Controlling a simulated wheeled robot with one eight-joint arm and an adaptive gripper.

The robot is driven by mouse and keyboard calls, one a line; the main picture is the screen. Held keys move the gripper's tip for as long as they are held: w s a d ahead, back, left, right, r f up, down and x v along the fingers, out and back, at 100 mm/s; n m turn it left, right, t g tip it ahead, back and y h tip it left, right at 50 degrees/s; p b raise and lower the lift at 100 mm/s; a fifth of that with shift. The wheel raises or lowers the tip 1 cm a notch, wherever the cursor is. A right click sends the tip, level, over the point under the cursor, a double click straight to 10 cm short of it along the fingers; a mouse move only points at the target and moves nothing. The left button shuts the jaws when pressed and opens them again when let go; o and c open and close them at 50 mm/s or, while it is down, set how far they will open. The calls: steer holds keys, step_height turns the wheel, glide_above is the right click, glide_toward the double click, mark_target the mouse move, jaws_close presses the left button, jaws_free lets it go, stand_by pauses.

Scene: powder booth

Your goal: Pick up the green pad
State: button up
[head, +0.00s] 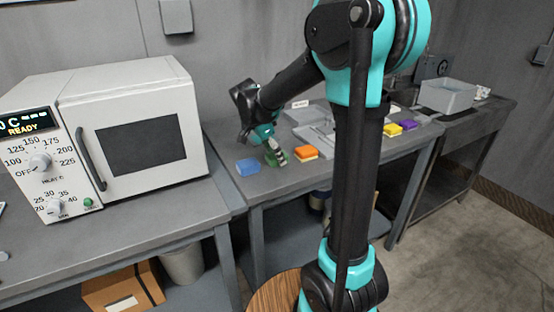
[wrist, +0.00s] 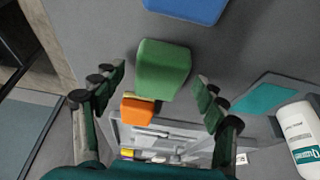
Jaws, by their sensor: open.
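The green pad (wrist: 163,69) is a rounded block on the grey bench, in the upper middle of the wrist view. My gripper (wrist: 160,88) is open, with one finger to either side of the pad's lower end and visible gaps between. In the head view my gripper (head: 276,150) points down at the bench and covers part of the green pad (head: 270,159). Whether the fingertips are level with the pad, I cannot tell.
A blue pad (head: 248,167) lies left of the green one and an orange pad (head: 306,152) right of it. A white bottle (wrist: 302,135) lies near a teal item (wrist: 268,95). An oven (head: 130,130) stands to the left. Yellow (head: 392,129) and purple (head: 409,124) pads lie farther right.

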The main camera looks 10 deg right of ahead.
steer(key=shift+d+f, duration=0.1)
steer(key=shift+f, duration=0.2)
steer(key=shift+c, duration=0.4)
steer(key=c, duration=1.1)
steer(key=shift+o, duration=0.2)
steer(key=shift+r, duration=0.15)
